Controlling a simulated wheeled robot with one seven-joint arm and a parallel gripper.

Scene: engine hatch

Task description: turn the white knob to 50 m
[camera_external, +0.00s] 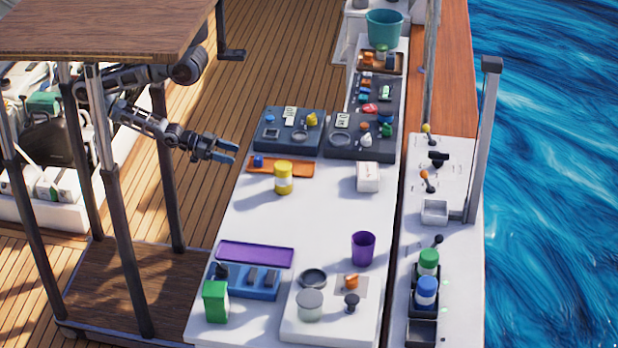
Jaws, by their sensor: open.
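A white knob (366,140) sits on the dark right-hand panel (336,150) at the far end of the white counter. A small white label (342,120) with dark marks lies on the same panel; its writing and the knob's setting are too small to read. My gripper (234,152), with blue fingers, is open and empty. It hangs in the air left of the counter's far part, well apart from the white knob.
A second dark panel (275,137) with a yellow knob (312,119) lies between my gripper and the white knob. The counter's middle (310,220) is clear.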

